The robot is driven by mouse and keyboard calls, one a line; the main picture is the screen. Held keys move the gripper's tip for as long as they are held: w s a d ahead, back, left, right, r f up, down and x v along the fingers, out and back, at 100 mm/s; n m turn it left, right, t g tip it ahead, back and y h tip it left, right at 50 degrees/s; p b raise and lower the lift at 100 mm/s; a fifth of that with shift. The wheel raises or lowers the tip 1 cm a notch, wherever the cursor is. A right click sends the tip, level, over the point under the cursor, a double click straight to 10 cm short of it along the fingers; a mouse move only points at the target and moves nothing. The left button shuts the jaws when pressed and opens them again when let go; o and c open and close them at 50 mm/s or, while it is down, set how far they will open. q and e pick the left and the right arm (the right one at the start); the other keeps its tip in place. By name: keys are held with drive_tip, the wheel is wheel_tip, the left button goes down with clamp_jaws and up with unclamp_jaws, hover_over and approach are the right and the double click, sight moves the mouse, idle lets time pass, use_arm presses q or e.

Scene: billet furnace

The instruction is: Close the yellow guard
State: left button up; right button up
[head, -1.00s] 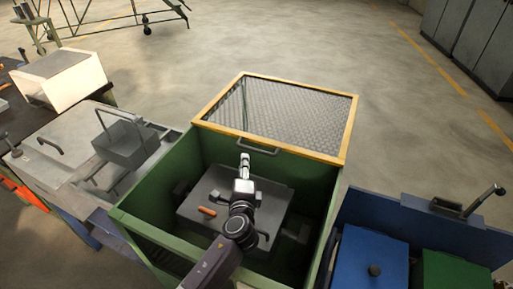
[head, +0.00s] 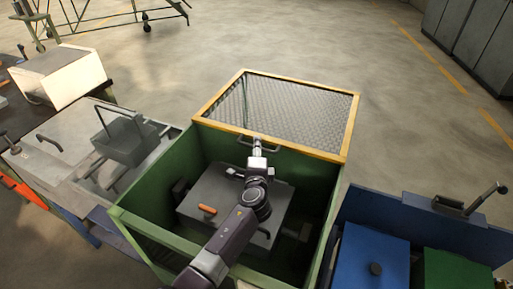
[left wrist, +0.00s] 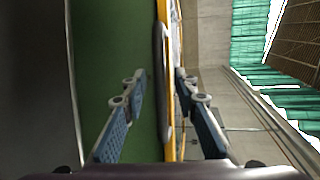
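The yellow guard (head: 296,112) is a wire-mesh panel in a yellow frame at the back top of the green box. It is raised, and the box top is open. A grey handle (head: 275,150) sits on its near edge. My left gripper (head: 257,143) is at this handle, and its arm reaches over the open box. In the left wrist view the handle (left wrist: 162,75) runs between the two spread fingers, beside the yellow frame (left wrist: 172,145). The fingers look apart, with gaps to the handle. My right gripper is not in view.
The green box (head: 160,245) holds a grey block (head: 235,212) with an orange piece (head: 207,210) on it. A grey bench with a basket (head: 122,142) stands left. A blue bin (head: 370,258) and a dark lever (head: 480,200) stand right. Floor behind the guard is clear.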

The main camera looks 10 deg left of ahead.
use_arm(q)
drive_tip(key=shift+c, duration=0.3)
clamp_jaws()
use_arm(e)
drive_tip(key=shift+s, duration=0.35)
use_arm(q)
drive_tip(key=shift+s, duration=0.1)
drive_tip(key=s+a, duration=0.1)
drive_tip(key=s, duration=0.3)
drive_tip(key=s+p, duration=0.1)
drive_tip(key=s, duration=0.3)
drive_tip(key=s+a+p, duration=0.1)
drive_tip(key=s, duration=0.4)
drive_tip(key=shift+a+f, duration=0.2)
drive_tip(key=shift+a, duration=0.15)
drive_tip(key=shift+s+a+r, duration=0.1)
drive_tip(key=shift+s, duration=0.45)
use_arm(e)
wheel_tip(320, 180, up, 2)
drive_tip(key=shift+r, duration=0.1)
